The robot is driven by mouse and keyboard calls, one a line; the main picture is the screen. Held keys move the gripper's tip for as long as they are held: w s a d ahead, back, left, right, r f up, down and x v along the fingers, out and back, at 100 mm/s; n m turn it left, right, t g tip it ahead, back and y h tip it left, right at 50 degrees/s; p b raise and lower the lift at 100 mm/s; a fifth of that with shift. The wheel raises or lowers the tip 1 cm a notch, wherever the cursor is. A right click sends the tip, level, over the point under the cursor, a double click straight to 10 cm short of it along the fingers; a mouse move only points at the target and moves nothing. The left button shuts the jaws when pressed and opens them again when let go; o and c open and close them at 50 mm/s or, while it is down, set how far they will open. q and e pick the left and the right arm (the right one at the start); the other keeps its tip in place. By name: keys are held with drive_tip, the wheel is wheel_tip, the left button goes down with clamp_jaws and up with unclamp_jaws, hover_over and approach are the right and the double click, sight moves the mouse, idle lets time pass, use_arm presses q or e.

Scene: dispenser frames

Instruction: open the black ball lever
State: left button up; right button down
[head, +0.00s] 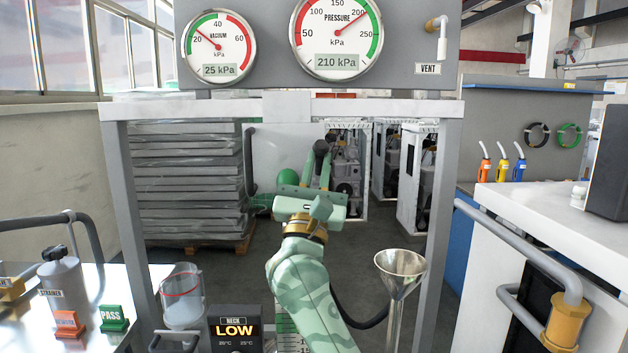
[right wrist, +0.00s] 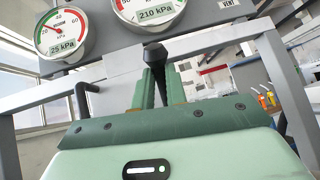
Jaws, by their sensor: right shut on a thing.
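The black ball lever (head: 321,148) stands in the middle of the frame below the gauges, its dark knob up and its stem going down between my fingers. In the right wrist view the black lever (right wrist: 155,55) shows upright, its lower part between the fingers. My right gripper (head: 318,174) is shut on the lever. It also shows in the right wrist view (right wrist: 159,92), with a finger on each side of the stem. The lever's base is hidden by my gripper. My left gripper is not in view.
A green ball (head: 288,178) is close left of my right gripper. A metal funnel (head: 400,264) stands to the right of my arm, and a clear jug (head: 182,297) stands to the left. Above are a vacuum gauge (head: 218,48) at 25 kPa and a pressure gauge (head: 336,38) at 210 kPa.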

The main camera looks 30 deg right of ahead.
drive_tip(key=shift+s+r, duration=0.1)
drive_tip(key=shift+r, duration=0.05)
drive_tip(key=c, duration=1.5)
unclamp_jaws()
drive_tip(key=shift+o, duration=0.5)
drive_tip(key=shift+s+a, duration=0.1)
drive_tip(key=shift+f, duration=0.2)
drive_tip(key=shift+a+f, duration=0.2)
drive_tip(key=shift+f, duration=0.05)
drive_tip(key=b+v, duration=0.1)
drive_tip(key=v, duration=1.4)
drive_tip(key=shift+s+f+b, duration=0.15)
drive_tip(key=shift+b, duration=0.2)
